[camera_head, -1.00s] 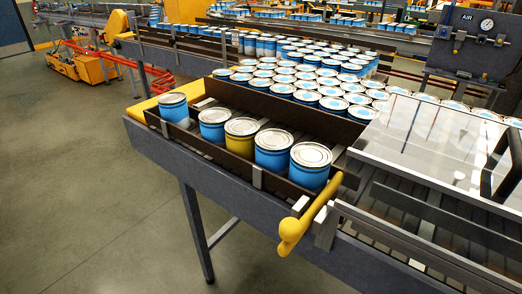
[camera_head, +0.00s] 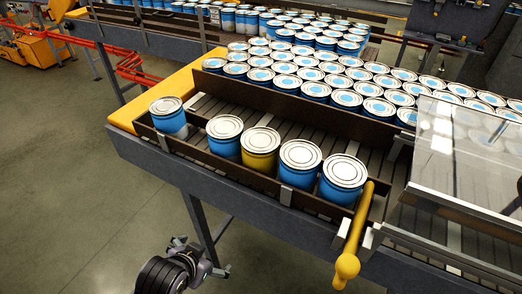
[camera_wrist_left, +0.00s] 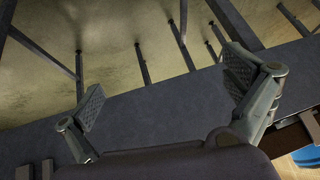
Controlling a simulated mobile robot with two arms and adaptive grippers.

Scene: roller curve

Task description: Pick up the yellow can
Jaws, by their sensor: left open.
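The yellow can (camera_head: 260,150) has a silver lid and stands upright in the front channel of the conveyor, in a row between blue cans (camera_head: 225,138). My left gripper (camera_head: 197,256) is low at the bottom of the head view, below and in front of the conveyor's edge. It is open and empty; its two spread fingers (camera_wrist_left: 165,100) show in the left wrist view against the grey side beam. The yellow can is not visible in the left wrist view. My right gripper is in neither view.
Brown rails (camera_head: 290,103) bound the front channel, with many blue cans (camera_head: 345,98) behind. A yellow handle (camera_head: 354,236) is at the channel's right end, beside a clear cover (camera_head: 468,150). The floor (camera_head: 60,190) left of the conveyor is open.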

